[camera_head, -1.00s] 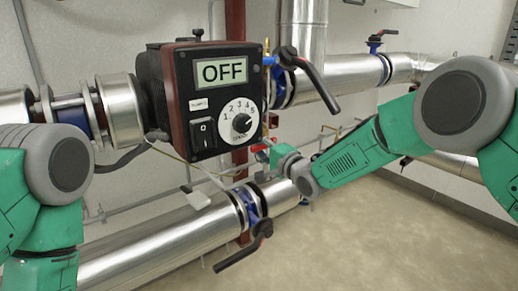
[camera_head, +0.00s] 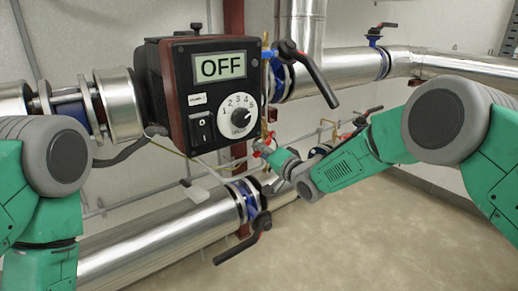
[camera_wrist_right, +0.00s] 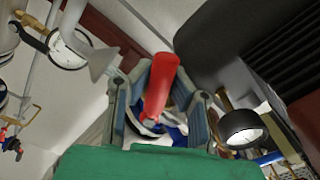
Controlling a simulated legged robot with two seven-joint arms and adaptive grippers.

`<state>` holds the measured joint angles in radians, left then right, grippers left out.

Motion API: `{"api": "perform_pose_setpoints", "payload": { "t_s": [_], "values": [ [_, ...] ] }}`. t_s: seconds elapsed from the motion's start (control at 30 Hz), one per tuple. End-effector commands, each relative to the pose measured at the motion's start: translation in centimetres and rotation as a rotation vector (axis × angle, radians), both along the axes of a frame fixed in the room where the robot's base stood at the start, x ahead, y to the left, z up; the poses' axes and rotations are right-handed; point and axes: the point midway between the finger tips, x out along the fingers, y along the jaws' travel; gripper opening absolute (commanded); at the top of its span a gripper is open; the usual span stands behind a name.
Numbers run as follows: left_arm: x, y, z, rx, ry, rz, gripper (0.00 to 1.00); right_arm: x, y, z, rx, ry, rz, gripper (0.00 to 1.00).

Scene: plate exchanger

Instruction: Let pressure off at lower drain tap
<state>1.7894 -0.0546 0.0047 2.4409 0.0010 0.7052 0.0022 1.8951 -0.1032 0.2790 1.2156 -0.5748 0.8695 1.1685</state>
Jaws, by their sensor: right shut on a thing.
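A small red handle (camera_head: 264,144) shows by the brass pipework behind the control box; I take it to be the drain tap's handle. My right gripper (camera_head: 270,153) reaches it from the right and is small and partly hidden in the head view. In the right wrist view the red handle (camera_wrist_right: 162,85) stands up between the two grey fingers of my right gripper (camera_wrist_right: 168,95), which is shut on it. The tap body below is mostly hidden by the gripper. My left arm shows at the left edge of the head view, but its gripper is out of the picture.
The pump control box (camera_head: 205,95) reads OFF, close left of my right gripper. A black-levered blue valve (camera_head: 254,210) sits on the lower silver pipe (camera_head: 160,245). Another black lever (camera_head: 312,75) hangs above. Gauges (camera_wrist_right: 70,48) show in the wrist view. The floor at right is clear.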

Motion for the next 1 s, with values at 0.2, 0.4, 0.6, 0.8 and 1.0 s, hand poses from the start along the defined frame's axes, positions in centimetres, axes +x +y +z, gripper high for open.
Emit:
{"api": "perform_pose_setpoints", "payload": {
  "t_s": [0.2, 0.4, 0.6, 0.8, 1.0],
  "values": [
    [-0.01, 0.00, -0.09, 0.000, 0.000, 0.000, 0.42, -0.16, -0.02, -1.11, -0.056, -0.023, 0.004, 0.00],
    [-0.01, 0.00, -0.09, 0.000, 0.000, 0.000, 0.42, -0.15, -0.06, -1.26, -0.069, -0.031, 0.004, 0.00],
    [-0.01, 0.00, -0.09, 0.000, 0.000, 0.000, 0.42, -0.18, -0.04, -1.33, -0.069, -0.029, 0.005, 0.00],
    [-0.01, 0.00, -0.09, 0.000, 0.000, 0.000, 0.42, -0.17, -0.05, -1.27, -0.068, -0.031, 0.005, 0.39],
    [0.00, 0.00, -0.08, 0.000, 0.000, 0.000, 0.42, -0.05, -0.13, -0.82, -0.065, -0.038, 0.003, 0.39]
  ]
}}
